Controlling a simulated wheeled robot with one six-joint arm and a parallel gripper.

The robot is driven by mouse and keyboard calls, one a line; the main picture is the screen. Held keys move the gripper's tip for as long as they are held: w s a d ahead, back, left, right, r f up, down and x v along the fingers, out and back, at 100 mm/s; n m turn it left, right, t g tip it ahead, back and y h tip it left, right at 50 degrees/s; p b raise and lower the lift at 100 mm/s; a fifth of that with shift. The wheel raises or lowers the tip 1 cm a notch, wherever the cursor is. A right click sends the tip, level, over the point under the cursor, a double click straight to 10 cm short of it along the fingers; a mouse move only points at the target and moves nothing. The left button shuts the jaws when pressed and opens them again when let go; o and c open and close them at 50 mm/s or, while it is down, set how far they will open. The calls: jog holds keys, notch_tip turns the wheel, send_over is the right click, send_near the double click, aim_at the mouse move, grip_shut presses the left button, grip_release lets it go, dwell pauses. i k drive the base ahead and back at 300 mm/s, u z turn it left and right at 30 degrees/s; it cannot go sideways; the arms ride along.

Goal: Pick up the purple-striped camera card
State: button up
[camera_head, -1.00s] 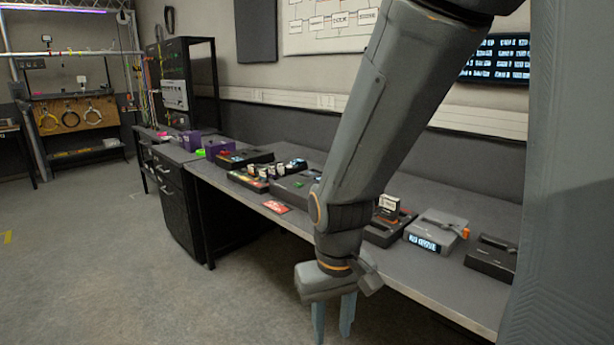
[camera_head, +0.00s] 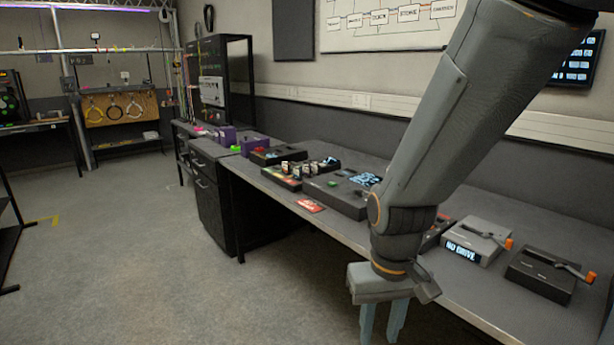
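I cannot make out a purple-striped camera card at this size. Several small upright cards (camera_head: 302,169) stand in a dark holder (camera_head: 278,180) on the long grey workbench, too small to read their stripes. My gripper (camera_head: 383,322) hangs in front of the bench's front edge, pointing down, right of the cards and well apart from them. Its two fingers are spread with a gap between them and nothing is seen in it. The fingertips reach near the picture's lower edge. My arm hides part of the bench top behind it.
A red card (camera_head: 310,205) lies flat near the front edge of the bench (camera_head: 345,232). A grey "NO DRIVE" box (camera_head: 474,243) and a dark box with an orange-tipped lever (camera_head: 545,272) stand at right. Purple boxes (camera_head: 226,136) stand farther back. The floor (camera_head: 200,290) at left is clear.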

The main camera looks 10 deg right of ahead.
aim_at(306, 170)
jog(key=u, duration=0.45)
jog(key=i, duration=0.95)
jog(key=u, duration=0.3)
jog(key=i, duration=1.4)
jog(key=z, duration=0.8)
jog(key=i, duration=0.45)
jog(key=z, duration=0.2)
